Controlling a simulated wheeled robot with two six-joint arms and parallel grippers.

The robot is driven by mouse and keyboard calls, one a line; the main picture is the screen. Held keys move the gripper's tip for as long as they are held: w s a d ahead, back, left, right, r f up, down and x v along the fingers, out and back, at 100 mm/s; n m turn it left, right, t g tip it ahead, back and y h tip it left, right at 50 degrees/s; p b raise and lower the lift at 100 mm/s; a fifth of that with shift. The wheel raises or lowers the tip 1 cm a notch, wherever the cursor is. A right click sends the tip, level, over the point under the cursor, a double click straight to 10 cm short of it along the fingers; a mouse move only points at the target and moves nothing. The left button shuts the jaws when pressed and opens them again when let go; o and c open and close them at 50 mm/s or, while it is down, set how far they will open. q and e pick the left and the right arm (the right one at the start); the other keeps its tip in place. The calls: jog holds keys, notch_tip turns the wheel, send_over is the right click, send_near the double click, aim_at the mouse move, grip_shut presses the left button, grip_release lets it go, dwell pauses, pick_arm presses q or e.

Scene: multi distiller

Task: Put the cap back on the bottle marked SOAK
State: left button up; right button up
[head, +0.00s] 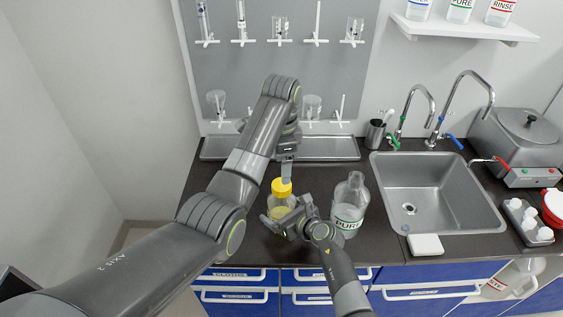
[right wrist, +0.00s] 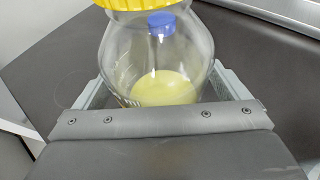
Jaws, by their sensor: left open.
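A clear glass bottle with pale yellow liquid (head: 280,208) stands on the dark counter; its marking is not readable. A yellow cap (head: 282,186) sits at its mouth; whether it is screwed down I cannot tell. My left gripper (head: 286,172) points down, open, right at the cap; one finger shows beside it. My right gripper (head: 277,222) is around the bottle's body from the front. In the right wrist view the bottle (right wrist: 160,70) is between its fingers, which appear to touch the glass, with the yellow cap's edge (right wrist: 140,4) above.
A capless clear bottle marked PURE (head: 348,208) stands close to the right of my right gripper. A sink (head: 410,207) with taps is further right. A metal tray (head: 335,149) and a pegboard (head: 335,75) with glassware are behind. Blue drawers (head: 235,275) are below the counter edge.

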jog(key=shift+o, duration=0.3)
jog(key=shift+d, duration=0.1)
jog(key=v, duration=1.7)
jog(key=shift+b, duration=0.3)
jog(key=shift+s+d, duration=0.1)
